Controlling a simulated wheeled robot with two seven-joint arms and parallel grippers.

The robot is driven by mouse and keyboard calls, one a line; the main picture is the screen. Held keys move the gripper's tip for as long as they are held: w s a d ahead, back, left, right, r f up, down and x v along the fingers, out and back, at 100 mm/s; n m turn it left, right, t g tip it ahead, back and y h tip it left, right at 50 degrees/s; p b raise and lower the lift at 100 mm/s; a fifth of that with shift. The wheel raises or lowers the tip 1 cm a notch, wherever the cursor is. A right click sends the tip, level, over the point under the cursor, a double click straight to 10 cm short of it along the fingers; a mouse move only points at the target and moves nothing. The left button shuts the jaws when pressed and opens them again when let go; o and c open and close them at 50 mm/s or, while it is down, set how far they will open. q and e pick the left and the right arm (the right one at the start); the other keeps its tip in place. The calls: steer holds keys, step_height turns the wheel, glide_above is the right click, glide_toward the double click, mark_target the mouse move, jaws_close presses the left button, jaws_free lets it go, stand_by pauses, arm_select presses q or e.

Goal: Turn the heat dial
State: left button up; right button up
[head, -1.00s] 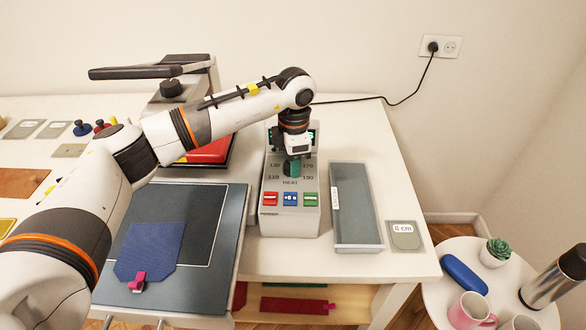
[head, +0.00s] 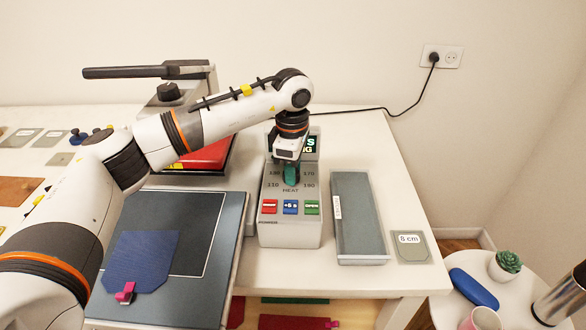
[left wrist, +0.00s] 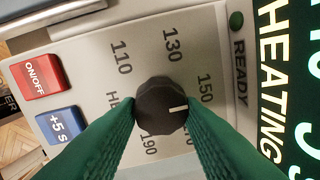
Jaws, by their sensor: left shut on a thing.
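The grey control box (head: 290,229) stands on the white table, with a red, a blue and a green button along its front. In the left wrist view its black heat dial (left wrist: 160,106) sits between printed numbers such as 110, 130, 150 and 190. The dial's white mark points between 150 and a partly hidden number. My left gripper (head: 291,176) is above the box with its green fingers (left wrist: 160,125) shut on the heat dial, one on each side. The display beside it reads HEATING. In the head view the fingers hide the dial. My right gripper is not in view.
A heat press (head: 165,95) with a raised black handle stands behind my left arm. A blue cloth piece (head: 140,262) lies on the dark pad at front left. A grey lidded tray (head: 358,218) is right of the box. A round side table holds a pink mug (head: 480,320).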

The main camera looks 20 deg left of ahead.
arm_select(q)
steer(key=shift+r, duration=0.1)
steer(key=o, duration=1)
step_height(320, 180, up, 12)
steer(key=b, duration=0.2)
steer(key=shift+s, duration=0.3)
